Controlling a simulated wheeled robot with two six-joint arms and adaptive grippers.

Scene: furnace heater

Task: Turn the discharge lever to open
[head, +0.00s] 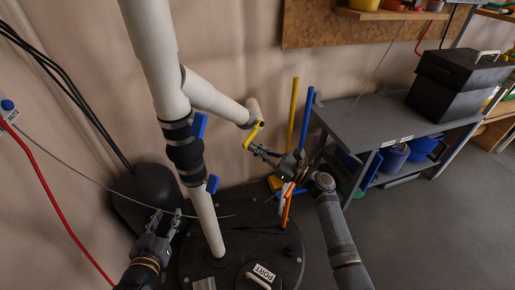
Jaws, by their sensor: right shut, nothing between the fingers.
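A yellow lever (253,136) sits at the end of a white side pipe (215,98) against the wall. It is the lever closest to my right gripper; no label shows whether it is the discharge lever. My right gripper (258,150) is shut and empty, its fingertips just below and right of the yellow lever. I cannot tell whether they touch it. My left gripper (166,218) is low at the left of the upright pipe, its fingers apart and empty. Blue levers (199,126) (212,184) are on the upright pipe.
A round black lid marked PORT (264,272) lies below. An orange handle (287,208) and upright yellow (293,110) and blue (306,120) bars stand near my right gripper. A grey bench (375,110) is at right. A red cable (55,205) hangs left.

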